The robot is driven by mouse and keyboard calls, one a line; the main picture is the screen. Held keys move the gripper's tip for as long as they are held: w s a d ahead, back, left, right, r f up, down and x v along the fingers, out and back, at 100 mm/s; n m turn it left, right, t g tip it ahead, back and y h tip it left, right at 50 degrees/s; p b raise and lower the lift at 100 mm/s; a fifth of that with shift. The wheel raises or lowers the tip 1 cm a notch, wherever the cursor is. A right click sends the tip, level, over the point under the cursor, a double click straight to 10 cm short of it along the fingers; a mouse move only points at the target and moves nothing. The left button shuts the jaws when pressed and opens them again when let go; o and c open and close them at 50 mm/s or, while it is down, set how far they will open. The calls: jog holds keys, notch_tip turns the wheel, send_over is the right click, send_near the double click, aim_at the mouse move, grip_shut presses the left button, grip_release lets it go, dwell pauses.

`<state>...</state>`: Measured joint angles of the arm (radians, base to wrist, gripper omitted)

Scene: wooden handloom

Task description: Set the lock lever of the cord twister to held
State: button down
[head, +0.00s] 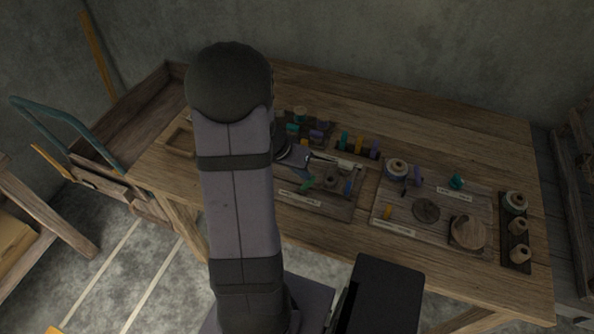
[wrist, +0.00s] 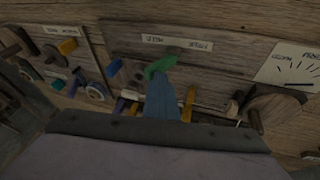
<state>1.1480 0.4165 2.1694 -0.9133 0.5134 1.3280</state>
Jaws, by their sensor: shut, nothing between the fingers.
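A green lever (wrist: 160,66), which appears to be the lock lever, stands on the wooden cord twister board (wrist: 212,62) below a two-part label (wrist: 177,43) in the wrist view. The green lever also shows in the head view (head: 307,184), near the middle of the table. My gripper (wrist: 163,80) is shut and empty. Its blue-grey fingertips are right at the green lever and hide part of it. I cannot tell whether they touch it. In the head view my gripper (head: 303,174) points down over the board. The label words are too blurred to read for sure.
A blue peg (head: 348,187) and a pale rod (head: 335,161) are close to my gripper. Another board (head: 460,205) with spools and a round wooden knob (head: 467,232) lies to the right. A dial plate (wrist: 290,68) shows in the wrist view.

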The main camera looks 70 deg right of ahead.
jog(key=shift+s+a+f, duration=0.25)
jog(key=shift+a+f, duration=0.05)
jog(key=shift+w+d+f+b, duration=0.15)
jog(key=shift+w+b, duration=0.25)
jog(key=shift+w, duration=0.3)
jog(key=shift+w+r, duration=0.1)
jog(key=shift+r, duration=0.1)
jog(key=shift+w+r, duration=0.2)
jog(key=shift+w, duration=0.3)
jog(key=w+v, duration=0.2)
jog(key=v, duration=0.9)
jog(key=shift+w+d+b, duration=0.15)
jog(key=shift+w+b, duration=0.1)
jog(key=shift+b, duration=0.2)
